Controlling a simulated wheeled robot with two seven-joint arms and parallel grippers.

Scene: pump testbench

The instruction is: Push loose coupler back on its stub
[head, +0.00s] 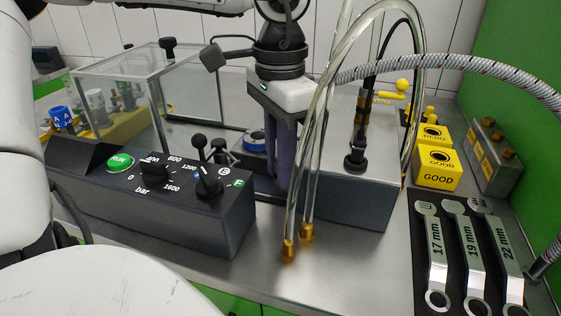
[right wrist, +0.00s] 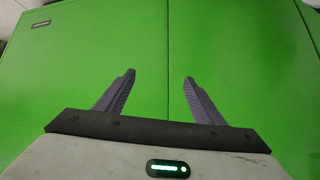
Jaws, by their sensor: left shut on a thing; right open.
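A black coupler (head: 355,158) on a dark hose stands upright on top of the grey block (head: 345,205) in the head view. I cannot tell how firmly it sits on its stub. My left gripper (head: 284,190) points down left of that coupler, beside the block's left side. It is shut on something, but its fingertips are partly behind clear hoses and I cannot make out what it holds. My right gripper (right wrist: 160,77) is open and empty in the right wrist view, facing green panels.
Clear hoses (head: 320,120) with brass ends (head: 290,249) hang in front of the block. A control box (head: 150,205) stands at the left, before a clear guard box (head: 120,95).

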